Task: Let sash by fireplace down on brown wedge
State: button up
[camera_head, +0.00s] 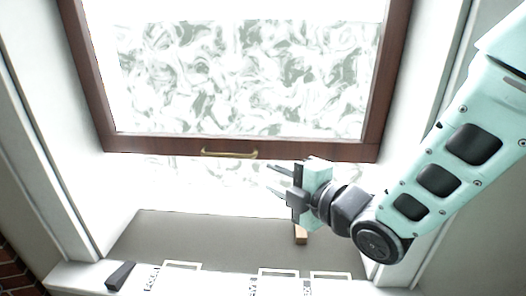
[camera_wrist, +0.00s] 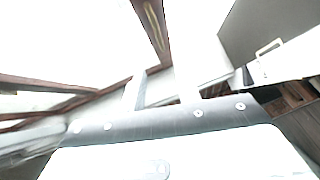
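The sash (camera_head: 240,146) has a dark brown wooden frame and a patterned pane. It is raised, with an open gap below its bottom rail. A brass handle (camera_head: 229,154) sits on that rail; it also shows in the wrist view (camera_wrist: 152,22). A small brown wedge (camera_head: 300,235) stands on the sill, partly hidden behind my gripper. My gripper (camera_head: 278,181) is open and empty, right of the handle and a little below the rail, fingers pointing left. The handle is apart from the fingers.
A dark wedge (camera_head: 120,275) lies at the left front of the grey sill (camera_head: 190,232). Several white rectangular frames (camera_head: 278,273) line the front edge. White window jambs (camera_head: 50,150) close in both sides. Brick (camera_head: 14,272) shows at lower left. The middle of the sill is clear.

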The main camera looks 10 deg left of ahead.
aim_at(229, 156)
jog(key=p+x, duration=0.3)
jog(key=x, duration=1.4)
jog(key=shift+a+p, duration=0.15)
jog(key=shift+p, duration=0.15)
jog(key=shift+c, duration=0.3)
grip_shut()
